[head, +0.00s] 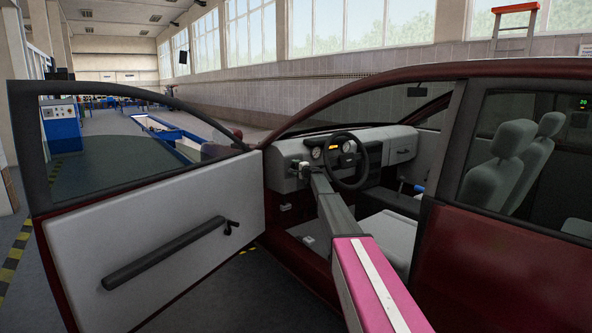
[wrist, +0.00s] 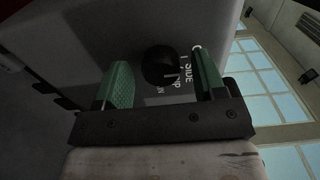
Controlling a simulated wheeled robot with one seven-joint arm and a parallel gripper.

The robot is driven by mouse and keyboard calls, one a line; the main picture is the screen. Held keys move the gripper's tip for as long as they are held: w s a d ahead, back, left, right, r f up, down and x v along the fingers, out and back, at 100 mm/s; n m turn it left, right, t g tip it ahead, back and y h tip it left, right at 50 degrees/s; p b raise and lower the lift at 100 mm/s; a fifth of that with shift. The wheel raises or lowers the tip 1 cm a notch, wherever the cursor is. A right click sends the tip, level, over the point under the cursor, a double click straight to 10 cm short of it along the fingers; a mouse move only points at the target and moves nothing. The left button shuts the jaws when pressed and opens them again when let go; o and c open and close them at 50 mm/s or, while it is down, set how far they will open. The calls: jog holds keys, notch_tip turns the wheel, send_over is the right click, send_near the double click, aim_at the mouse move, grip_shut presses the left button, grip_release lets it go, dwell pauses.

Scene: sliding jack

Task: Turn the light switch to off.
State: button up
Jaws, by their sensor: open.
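The light switch is a round black knob (wrist: 158,66) with a pale mark on the grey dashboard panel, seen in the wrist view. White lettering, partly reading "SIDE", stands to its right, and my right finger covers some of it. My gripper (wrist: 162,76) has two green-padded fingers, open, one on each side of the knob. A gap shows between the knob and each finger, wider on the left. In the head view my gripper (head: 303,169) is small at the dashboard (head: 285,178), left of the steering wheel, and I cannot make out the knob there.
The dark red car's door (head: 150,240) stands open at the left. My arm reaches through the doorway, past the door pillar (head: 437,190). The steering wheel (head: 364,163) is close to the right of my gripper. Seats (head: 508,165) are further right.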

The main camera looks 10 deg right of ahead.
jog(key=v, duration=1)
jog(key=shift+s+d, duration=0.2)
jog(key=shift+s, duration=0.1)
jog(key=s+a+f+n+g+h, duration=0.1)
jog(key=s+a+f+n+g, duration=0.2)
jog(key=s+f, duration=0.7)
jog(key=s+a+f+n+g, duration=0.2)
jog(key=s+a+f+g, duration=0.15)
jog(key=s, duration=1.25)
jog(key=s+a+f+n+g+h, duration=0.1)
jog(key=s+a+f+n+g, duration=0.4)
jog(key=s, duration=0.8)
jog(key=s+d+f+g+h, duration=0.1)
jog(key=s+d+f+h, duration=0.1)
jog(key=s, duration=0.9)
jog(key=s+d+f+n+g+h, duration=0.1)
jog(key=s+d+f+h, duration=0.1)
jog(key=s, duration=0.9)
jog(key=s+d+f+g+h, duration=0.2)
jog(key=s+f+h, duration=0.1)
jog(key=s, duration=0.8)
jog(key=shift+f+n, duration=0.3)
jog(key=shift+n, duration=0.1)
jog(key=shift+s, duration=0.1)
